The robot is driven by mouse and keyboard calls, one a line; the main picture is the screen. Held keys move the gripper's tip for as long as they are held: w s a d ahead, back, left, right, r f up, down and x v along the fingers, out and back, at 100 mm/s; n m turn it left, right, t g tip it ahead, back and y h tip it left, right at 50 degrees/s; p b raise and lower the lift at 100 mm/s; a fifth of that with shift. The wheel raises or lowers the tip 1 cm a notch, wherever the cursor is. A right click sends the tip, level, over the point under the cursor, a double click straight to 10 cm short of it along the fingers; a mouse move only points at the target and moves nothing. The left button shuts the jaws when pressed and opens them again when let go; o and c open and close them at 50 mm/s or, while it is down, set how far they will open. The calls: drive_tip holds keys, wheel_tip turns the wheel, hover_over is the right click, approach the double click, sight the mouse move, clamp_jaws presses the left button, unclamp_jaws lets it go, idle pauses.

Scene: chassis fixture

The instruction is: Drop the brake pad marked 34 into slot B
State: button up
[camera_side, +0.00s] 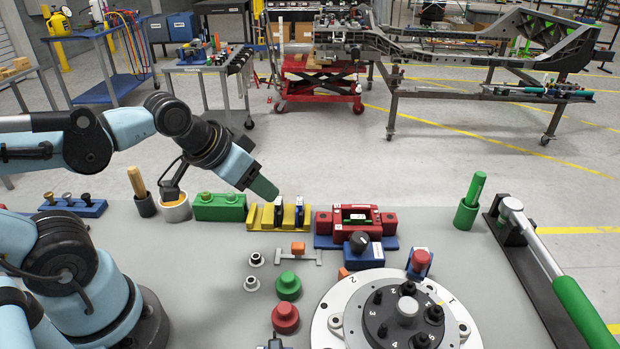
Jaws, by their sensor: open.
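My gripper (265,188) is at the end of my arm, a dark green tip pointing down and right, above and left of the yellow slotted rack (263,222). The fingers are too small to make out, and I see nothing held in it. The rack holds upright thin plates, a black one (278,211) and a blue one (299,212), which look like brake pads. I cannot read the number 34 on either plate. Small white labels show on the rack and the red fixture (325,221), but I cannot tell which marks slot B.
A green block (218,208) and a white cup (176,209) stand left of the rack. Green (288,286) and red (285,318) knobs and a round turntable (334,318) are in front. Bare table lies right of the turntable.

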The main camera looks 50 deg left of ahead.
drive_tip(key=shift+c, duration=0.2)
drive_tip(key=shift+c, duration=1.1)
drive_tip(key=shift+w+r, duration=0.15)
drive_tip(key=shift+w, duration=0.05)
drive_tip(key=shift+c, duration=1.1)
drive_tip(key=n+g, duration=0.7)
drive_tip(key=n, duration=0.2)
hover_over(299, 201)
wheel_tip(299, 201, down, 2)
drive_tip(key=shift+w, duration=0.1)
drive_tip(key=shift+f, duration=3.85)
